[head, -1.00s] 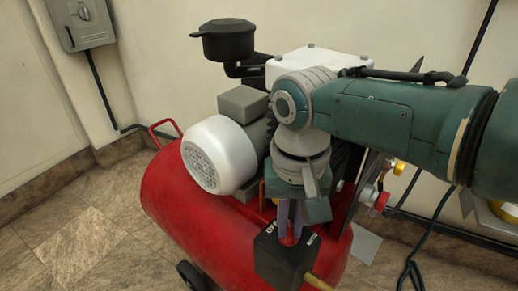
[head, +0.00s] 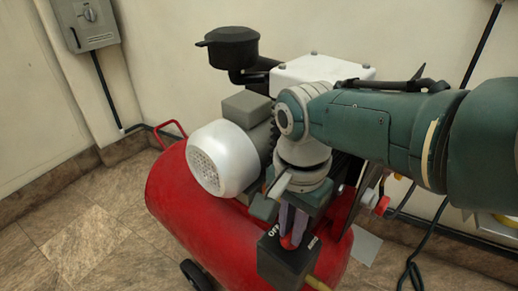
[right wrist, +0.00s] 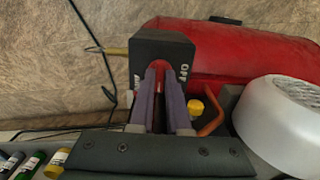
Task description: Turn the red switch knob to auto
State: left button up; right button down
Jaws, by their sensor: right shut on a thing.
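The red switch knob (head: 287,242) is on top of a black switch box (head: 283,268) at the front of the red compressor. The box carries a white OFF label on one side and a second label on the other, too small to read surely. My right gripper (head: 292,228) reaches down from above, shut on the knob. In the right wrist view, its two purple fingers (right wrist: 162,98) are on either side of the knob (right wrist: 159,66), on the black box (right wrist: 150,50). The fingers hide most of the knob, so I cannot tell which label it points to. My left gripper is out of view.
The red tank (head: 190,225) and white motor cover (head: 217,157) lie left of the box. A black air filter (head: 232,48) stands behind. A grey wall box (head: 90,25) hangs at upper left. Floor at lower left is clear.

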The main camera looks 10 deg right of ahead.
dwell(0.3)
jog(key=c, duration=0.9)
grip_release()
notch_tip(320, 180, up, 10)
jog(key=p, duration=0.8)
jog(key=shift+p, duration=0.35)
